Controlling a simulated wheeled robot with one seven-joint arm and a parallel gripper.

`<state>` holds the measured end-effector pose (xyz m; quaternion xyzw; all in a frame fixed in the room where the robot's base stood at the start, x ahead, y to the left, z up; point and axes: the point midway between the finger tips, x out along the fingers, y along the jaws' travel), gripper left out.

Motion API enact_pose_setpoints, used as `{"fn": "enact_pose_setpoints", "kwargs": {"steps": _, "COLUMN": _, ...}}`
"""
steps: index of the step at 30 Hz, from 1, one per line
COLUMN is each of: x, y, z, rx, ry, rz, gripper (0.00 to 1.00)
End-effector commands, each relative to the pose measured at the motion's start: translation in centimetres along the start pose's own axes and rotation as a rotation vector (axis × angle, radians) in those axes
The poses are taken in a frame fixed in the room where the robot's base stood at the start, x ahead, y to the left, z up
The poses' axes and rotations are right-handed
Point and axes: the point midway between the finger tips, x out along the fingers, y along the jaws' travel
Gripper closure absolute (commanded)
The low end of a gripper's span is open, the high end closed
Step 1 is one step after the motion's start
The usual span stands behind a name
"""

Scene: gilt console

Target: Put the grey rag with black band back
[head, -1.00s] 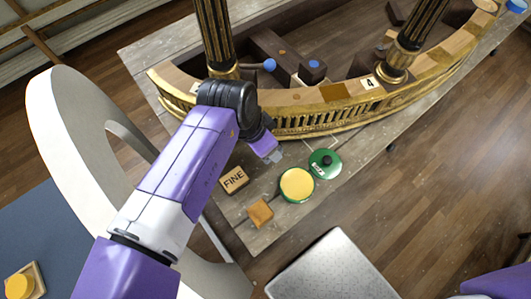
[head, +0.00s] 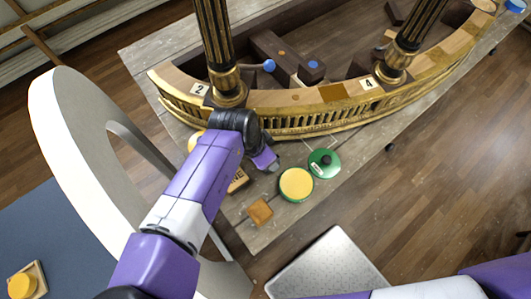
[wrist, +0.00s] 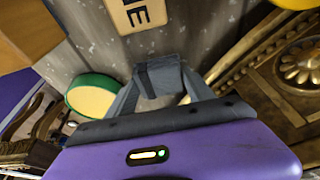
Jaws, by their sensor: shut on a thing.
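My gripper (wrist: 162,88) is shut on a small grey piece with a black band (wrist: 165,80), which appears to be the grey rag. It sits between the fingertips in the wrist view; much of it is hidden by the fingers. In the head view my gripper (head: 270,164) is over the grey board in front of the gilt console, left of the green lid and above the yellow-topped tin in the picture. I cannot tell whether the rag touches the board.
A FINE block (head: 238,181) is partly behind my arm. A green tin with yellow top (head: 296,184), a green lid with black knob (head: 323,163) and an orange block (head: 260,212) stand close by. The gilt console (head: 300,122), with columns and number plates, rises behind.

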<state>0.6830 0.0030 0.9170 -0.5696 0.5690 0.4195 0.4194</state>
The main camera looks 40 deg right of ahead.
Motion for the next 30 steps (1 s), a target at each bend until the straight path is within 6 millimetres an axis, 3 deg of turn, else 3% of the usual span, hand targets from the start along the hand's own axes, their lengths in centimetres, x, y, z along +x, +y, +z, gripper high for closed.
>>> {"fn": "enact_pose_setpoints", "kwargs": {"steps": 2, "x": 0.1, "y": 0.0, "z": 0.0, "rx": 0.000, "ry": 0.000, "rz": 0.000, "gripper": 0.30}}
{"fn": "enact_pose_setpoints", "kwargs": {"steps": 14, "x": -0.4, "y": 0.0, "z": -0.1, "rx": 0.001, "ry": 0.000, "rz": 0.000, "gripper": 0.30}}
{"fn": "enact_pose_setpoints", "kwargs": {"steps": 17, "x": -1.5, "y": 0.0, "z": 0.0, "rx": 0.000, "ry": 0.000, "rz": -0.001, "gripper": 0.30}}
{"fn": "enact_pose_setpoints", "kwargs": {"steps": 30, "x": -10.0, "y": 0.0, "z": 0.0, "rx": 0.001, "ry": -0.001, "rz": -0.002, "gripper": 0.30}}
